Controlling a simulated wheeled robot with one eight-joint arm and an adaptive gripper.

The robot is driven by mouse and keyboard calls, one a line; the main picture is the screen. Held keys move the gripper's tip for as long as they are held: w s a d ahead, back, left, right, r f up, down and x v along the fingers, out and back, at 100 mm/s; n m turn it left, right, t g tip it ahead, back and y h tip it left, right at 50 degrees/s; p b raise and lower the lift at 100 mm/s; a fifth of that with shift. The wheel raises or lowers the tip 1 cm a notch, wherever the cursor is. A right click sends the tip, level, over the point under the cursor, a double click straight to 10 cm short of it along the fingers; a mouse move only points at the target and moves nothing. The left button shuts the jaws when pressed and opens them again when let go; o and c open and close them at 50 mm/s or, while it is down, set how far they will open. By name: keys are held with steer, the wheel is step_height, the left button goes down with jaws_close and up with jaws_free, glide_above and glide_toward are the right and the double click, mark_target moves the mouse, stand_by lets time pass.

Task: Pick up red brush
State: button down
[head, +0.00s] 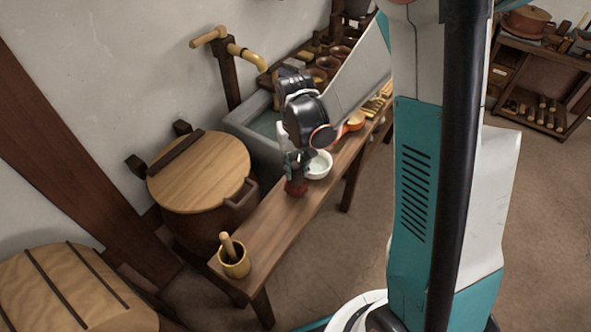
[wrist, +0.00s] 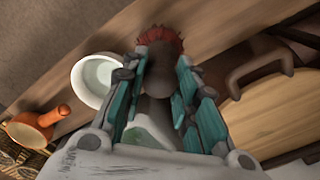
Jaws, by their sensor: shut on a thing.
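The red brush has red bristles and a dark brown handle. It shows in the wrist view (wrist: 160,38) between my fingers, bristles beyond the fingertips. In the head view its red part (head: 296,188) shows just below my gripper (head: 296,166), over the wooden bench (head: 262,232). My gripper (wrist: 163,75) has a finger on each side of the brush and is shut on it. My fingers hide part of the handle. I cannot tell whether the bristles touch the bench.
A white bowl (head: 318,166) stands close beside my gripper, also in the wrist view (wrist: 92,80). An orange handled pot (wrist: 36,126) is beyond it. A mortar with pestle (head: 234,264) stands at the bench's near end. A wooden-lidded tub (head: 200,172) is left of the bench.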

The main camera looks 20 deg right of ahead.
step_height(320, 180, up, 17)
steer(key=p, duration=0.5)
steer(key=shift+f, duration=0.15)
